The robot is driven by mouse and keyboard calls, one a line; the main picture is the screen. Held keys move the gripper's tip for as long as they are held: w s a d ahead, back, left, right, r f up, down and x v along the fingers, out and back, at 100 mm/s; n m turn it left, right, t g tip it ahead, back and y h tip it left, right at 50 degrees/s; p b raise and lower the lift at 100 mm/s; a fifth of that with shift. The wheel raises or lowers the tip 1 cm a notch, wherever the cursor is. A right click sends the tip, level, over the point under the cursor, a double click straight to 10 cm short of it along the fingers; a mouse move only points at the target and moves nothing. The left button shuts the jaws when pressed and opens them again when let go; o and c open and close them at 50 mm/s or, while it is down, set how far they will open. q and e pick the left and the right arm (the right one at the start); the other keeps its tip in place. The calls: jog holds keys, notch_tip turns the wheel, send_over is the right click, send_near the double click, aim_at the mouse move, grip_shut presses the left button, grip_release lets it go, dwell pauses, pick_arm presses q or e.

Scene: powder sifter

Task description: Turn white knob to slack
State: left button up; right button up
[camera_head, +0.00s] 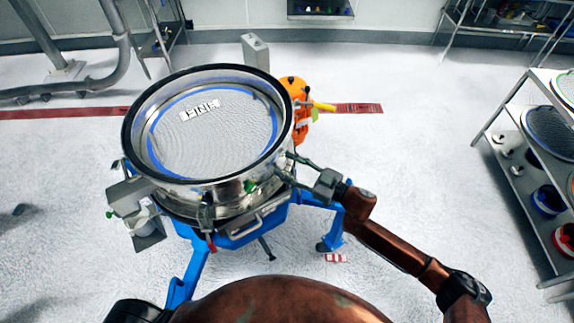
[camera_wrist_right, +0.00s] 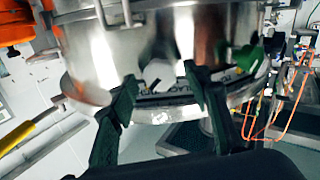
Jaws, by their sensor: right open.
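The white knob (camera_wrist_right: 158,73) sits low on the side of the shiny steel sifter drum (camera_head: 230,190) in the right wrist view. It appears between the two dark fingertips of my right gripper (camera_wrist_right: 160,88), which are open around it; I cannot tell whether they touch it. In the head view my right gripper (camera_head: 287,169) is at the drum's right side. The white knob cannot be made out there. My left gripper is not in view.
A green knob (camera_wrist_right: 248,57) is on the drum to the right of the white one. An orange part with a yellow handle (camera_head: 323,106) stands behind the drum. A blue frame (camera_head: 190,275) carries the sifter. A shelf rack (camera_head: 520,185) stands at right. The floor between is clear.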

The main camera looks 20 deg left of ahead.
jog(key=shift+w+a, duration=0.1)
jog(key=shift+a, duration=0.1)
jog(key=c, duration=1.2)
